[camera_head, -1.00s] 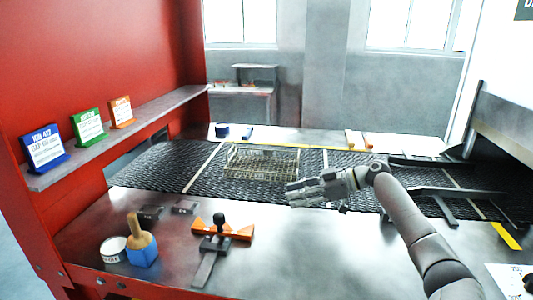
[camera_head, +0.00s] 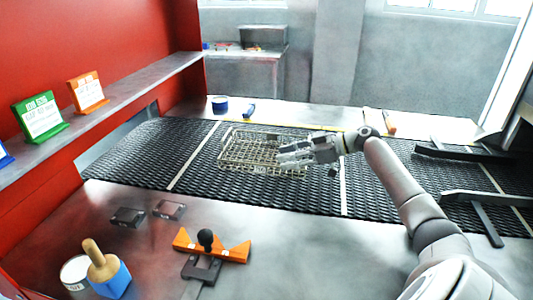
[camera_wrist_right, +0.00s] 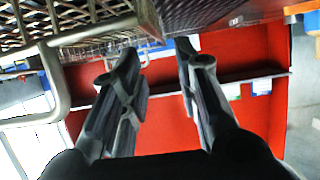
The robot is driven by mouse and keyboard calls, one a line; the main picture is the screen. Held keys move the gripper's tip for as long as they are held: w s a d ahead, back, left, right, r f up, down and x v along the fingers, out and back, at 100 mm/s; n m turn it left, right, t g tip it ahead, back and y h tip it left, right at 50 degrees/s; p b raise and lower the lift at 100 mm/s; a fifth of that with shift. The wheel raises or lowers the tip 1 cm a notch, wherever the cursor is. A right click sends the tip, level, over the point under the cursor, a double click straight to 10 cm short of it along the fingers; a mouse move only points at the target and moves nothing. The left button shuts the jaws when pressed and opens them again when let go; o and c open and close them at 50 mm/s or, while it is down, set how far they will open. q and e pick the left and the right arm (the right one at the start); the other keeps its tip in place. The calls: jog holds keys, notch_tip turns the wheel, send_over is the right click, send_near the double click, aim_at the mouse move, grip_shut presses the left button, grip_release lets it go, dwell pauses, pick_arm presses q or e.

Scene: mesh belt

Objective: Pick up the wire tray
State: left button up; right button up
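The wire tray (camera_head: 235,155) is a shallow beige basket lying on the black mesh belt (camera_head: 140,165). My right gripper (camera_head: 284,153) comes in from the right, its fingers pointing left and covering part of the tray's right end. In the right wrist view the gripper (camera_wrist_right: 158,52) is open, its two dark fingers apart with nothing between them. The tray's metal rim and mesh (camera_wrist_right: 95,30) appear close by at the upper left, beside the fingertips. I cannot tell whether they touch. My left gripper is not in view.
An orange fixture with a black knob (camera_head: 212,247), a wooden-handled blue block (camera_head: 110,278) and a white tin (camera_head: 75,272) stand on the near metal counter. Dark rails (camera_head: 470,197) cross the belt at the right. The belt left of the tray is clear.

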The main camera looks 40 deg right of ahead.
aim_at(267, 165)
jog(key=shift+s+f+p+x, duration=0.1)
jog(key=shift+f+p+x, duration=0.05)
jog(key=shift+x, duration=0.85)
jog(key=shift+s+f+p+x, duration=0.1)
jog(key=shift+p+x, duration=0.1)
jog(key=shift+x, duration=0.75)
jog(key=shift+f+p+x, duration=0.15)
jog(key=shift+x, duration=0.85)
grip_shut()
jog(key=shift+r, duration=0.1)
